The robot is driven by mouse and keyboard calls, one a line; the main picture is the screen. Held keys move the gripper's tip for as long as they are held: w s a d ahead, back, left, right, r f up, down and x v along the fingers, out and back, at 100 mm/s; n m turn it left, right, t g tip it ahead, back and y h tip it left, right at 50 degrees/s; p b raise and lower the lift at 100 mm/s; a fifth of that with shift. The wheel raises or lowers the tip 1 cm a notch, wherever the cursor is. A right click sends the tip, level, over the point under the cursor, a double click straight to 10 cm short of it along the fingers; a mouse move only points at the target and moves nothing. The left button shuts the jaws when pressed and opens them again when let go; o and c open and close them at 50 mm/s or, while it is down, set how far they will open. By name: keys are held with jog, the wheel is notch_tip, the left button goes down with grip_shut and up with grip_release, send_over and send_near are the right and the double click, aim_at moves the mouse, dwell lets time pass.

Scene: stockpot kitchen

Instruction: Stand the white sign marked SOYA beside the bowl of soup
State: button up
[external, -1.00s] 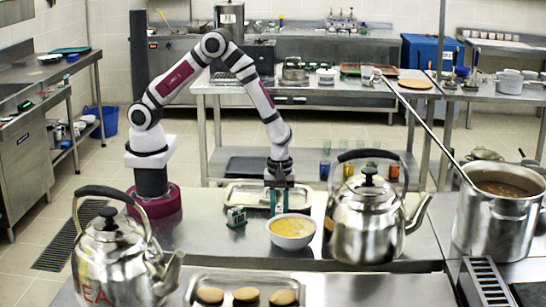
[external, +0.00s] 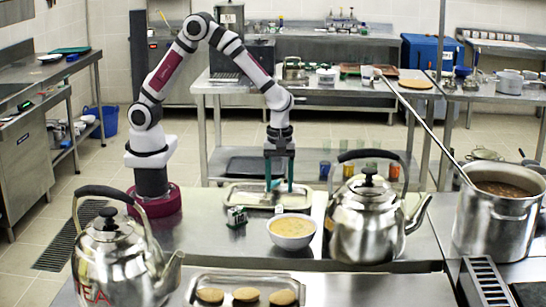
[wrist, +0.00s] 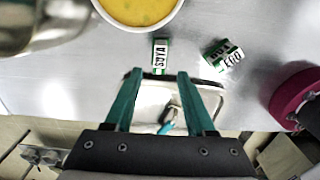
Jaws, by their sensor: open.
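The white sign marked SOYA (wrist: 159,57) stands or lies on the counter just beside the rim of the soup bowl (wrist: 140,8); its green base shows in the wrist view. In the external view the sign (external: 279,209) is a small pale shape close to the back left side of the white bowl (external: 291,241) of yellow soup. My gripper (external: 279,187) is open, its green fingers above and behind the sign. In the wrist view the empty fingertips (wrist: 159,78) are apart, with the sign just beyond them, not between them.
A metal tray (external: 240,194) lies under the gripper. A kettle (external: 366,222) stands close right of the bowl, another (external: 113,255) front left. Biscuits sit on a front tray (external: 196,285).

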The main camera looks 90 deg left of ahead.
jog(key=s+a+r+m, duration=0.6)
jog(key=s+r+m, duration=0.4)
jog(key=r, duration=0.1)
jog(key=s+a+m+y, duration=0.1)
jog(key=s+a+m, duration=0.1)
jog(key=s+m, duration=0.4)
jog(key=s+a+r+m, duration=0.1)
jog(key=s+a+m, duration=0.1)
jog(key=s+m, duration=0.5)
jog(key=shift+s+a+m+y, duration=0.3)
jog(key=shift+s+a+y, duration=0.1)
jog(key=shift+s, duration=0.7)
jog(key=shift+r, duration=0.1)
